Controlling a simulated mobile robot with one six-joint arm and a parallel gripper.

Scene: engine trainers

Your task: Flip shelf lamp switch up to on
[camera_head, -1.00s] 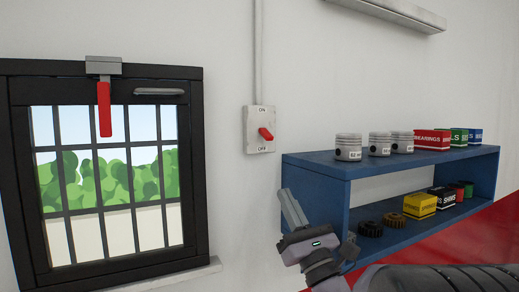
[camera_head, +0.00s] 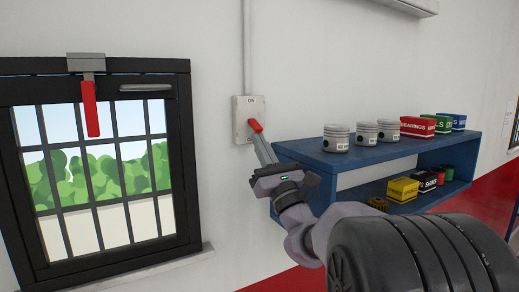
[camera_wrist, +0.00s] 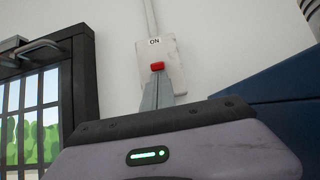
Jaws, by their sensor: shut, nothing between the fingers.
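The lamp switch is a white wall plate (camera_head: 239,106) with a red lever (camera_head: 256,126), between the window and the blue shelf. The plate (camera_wrist: 169,45) also shows in the wrist view with "ON" at its top and the red lever tip (camera_wrist: 157,66) below that label. My gripper (camera_head: 256,133) is shut and empty. Its fingertips (camera_wrist: 157,78) are right at the lever, just below its red end in the wrist view. I cannot tell whether they touch it. The lower part of the plate is hidden behind my fingers.
A blue shelf (camera_head: 375,152) stands close to the right of my gripper. It holds pistons (camera_head: 336,138) and boxes (camera_head: 418,127). A barred window (camera_head: 185,165) with a red-handled latch (camera_head: 90,108) is at left. A conduit (camera_head: 246,45) runs up from the switch.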

